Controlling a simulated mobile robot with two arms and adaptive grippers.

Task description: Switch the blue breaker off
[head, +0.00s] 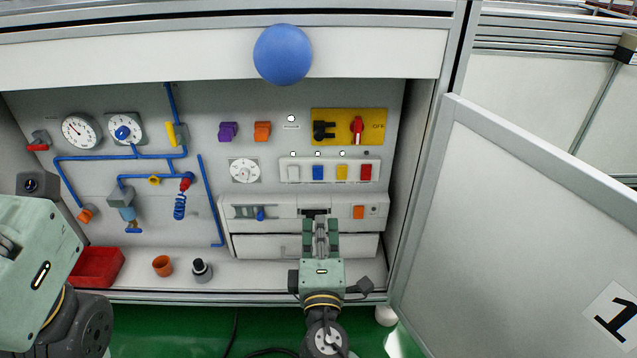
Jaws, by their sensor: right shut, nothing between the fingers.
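The blue breaker (318,173) is in a row on a pale strip on the back panel, between a white breaker (293,173) on its left and a yellow one (342,173). A red breaker (366,173) is at the right end. Whether its lever is up or down is too small to tell. My right gripper (320,224) is shut and empty, below the blue breaker and apart from it in the picture, in front of the white drawer unit. Part of my left arm is at the left edge; its fingertips do not show.
Above the breakers is a yellow plate (347,113) with a red switch. A blue ball (282,54) is on the top beam. A red bin (96,267), an orange pot (162,266) and a dark-topped item (201,270) stand on the ledge. An open door panel (520,230) bounds the right.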

